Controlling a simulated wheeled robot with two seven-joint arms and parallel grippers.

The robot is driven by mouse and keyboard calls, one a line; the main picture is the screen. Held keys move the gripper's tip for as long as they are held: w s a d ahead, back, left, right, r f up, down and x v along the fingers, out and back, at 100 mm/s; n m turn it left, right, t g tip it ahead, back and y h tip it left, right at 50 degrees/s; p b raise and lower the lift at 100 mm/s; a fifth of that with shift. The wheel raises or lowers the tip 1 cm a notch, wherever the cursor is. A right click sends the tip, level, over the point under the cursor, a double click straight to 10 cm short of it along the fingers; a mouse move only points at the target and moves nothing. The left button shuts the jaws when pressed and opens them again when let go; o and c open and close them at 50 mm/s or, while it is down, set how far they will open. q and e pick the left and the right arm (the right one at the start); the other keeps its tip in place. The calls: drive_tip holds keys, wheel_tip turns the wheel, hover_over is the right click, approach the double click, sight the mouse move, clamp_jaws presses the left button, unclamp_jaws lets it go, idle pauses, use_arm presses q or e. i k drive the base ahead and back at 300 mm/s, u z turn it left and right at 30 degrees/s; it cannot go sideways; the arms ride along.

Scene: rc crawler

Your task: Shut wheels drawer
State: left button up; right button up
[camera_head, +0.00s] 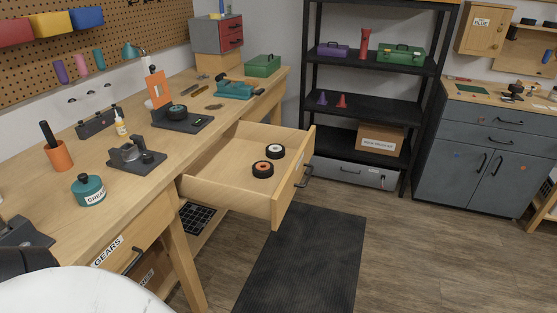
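The wooden drawer (232,190) is pulled far out of the workbench on its right-hand part. Two wheels lie inside it: one with a white hub (275,151) and one with an orange hub (263,169). The drawer's front panel (292,188) faces right and carries a dark handle (305,176). Any label on that panel cannot be read from here. Neither of my grippers can be made out in the view, and nothing touches the drawer.
The wooden workbench (155,165) holds a green grease jar (88,190), a dark stand with a wheel (180,117) and several tools. A drawer labelled GEARS (107,251) is at the lower left. A black mat (305,260) covers clear floor before the drawer. Black shelves (373,70) stand behind.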

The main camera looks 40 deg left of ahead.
sight(222, 176)
drive_tip(key=u, duration=0.6)
drive_tip(key=i, duration=0.8)
drive_tip(key=u, duration=0.15)
